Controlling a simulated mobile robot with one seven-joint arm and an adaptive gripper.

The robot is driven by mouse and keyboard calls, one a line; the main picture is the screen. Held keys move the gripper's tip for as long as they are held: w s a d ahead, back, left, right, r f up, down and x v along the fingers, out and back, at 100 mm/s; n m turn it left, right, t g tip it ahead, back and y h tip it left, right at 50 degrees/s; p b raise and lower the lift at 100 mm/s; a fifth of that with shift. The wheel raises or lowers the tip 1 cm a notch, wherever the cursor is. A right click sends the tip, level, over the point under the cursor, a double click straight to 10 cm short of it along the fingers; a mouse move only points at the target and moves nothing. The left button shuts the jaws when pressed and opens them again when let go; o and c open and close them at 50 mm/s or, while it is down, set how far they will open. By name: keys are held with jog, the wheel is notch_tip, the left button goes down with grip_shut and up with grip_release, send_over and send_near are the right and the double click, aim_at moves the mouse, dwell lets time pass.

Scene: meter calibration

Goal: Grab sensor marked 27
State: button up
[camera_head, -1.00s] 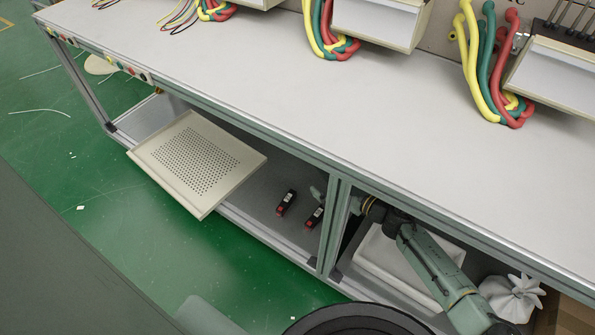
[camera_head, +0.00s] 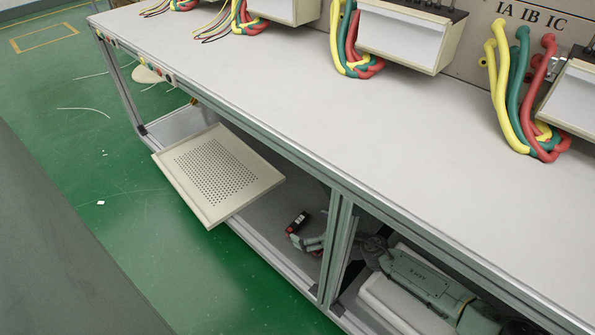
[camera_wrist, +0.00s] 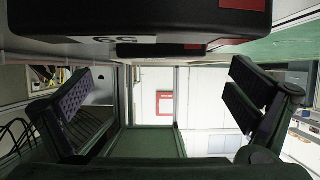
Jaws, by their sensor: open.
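Two small black-and-red sensors lie on the lower shelf in the head view. The left sensor (camera_head: 298,221) shows clearly; the right one is mostly hidden by my gripper (camera_head: 305,241). My gripper is low at the shelf, beside the sensors, left of the upright post. In the wrist view, a black sensor with red patches and a white label (camera_wrist: 115,39) fills the top edge, very close. Its label is cut short and hard to read; I cannot make out 27. My gripper (camera_wrist: 165,100) is open there, with nothing between its fingers.
A beige perforated tray (camera_head: 263,182) juts from the shelf to the left. The bench's upright post (camera_head: 335,250) stands right of my gripper. The white tabletop (camera_head: 330,120) is above, with meters and coloured cables at its back.

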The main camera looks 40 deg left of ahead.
aim_at(299, 222)
jog(key=b+x, duration=0.1)
jog(key=x, duration=0.3)
jog(key=shift+a+f, duration=0.2)
jog(key=shift+f, duration=0.05)
jog(key=c, duration=1.1)
jog(key=shift+r, duration=0.1)
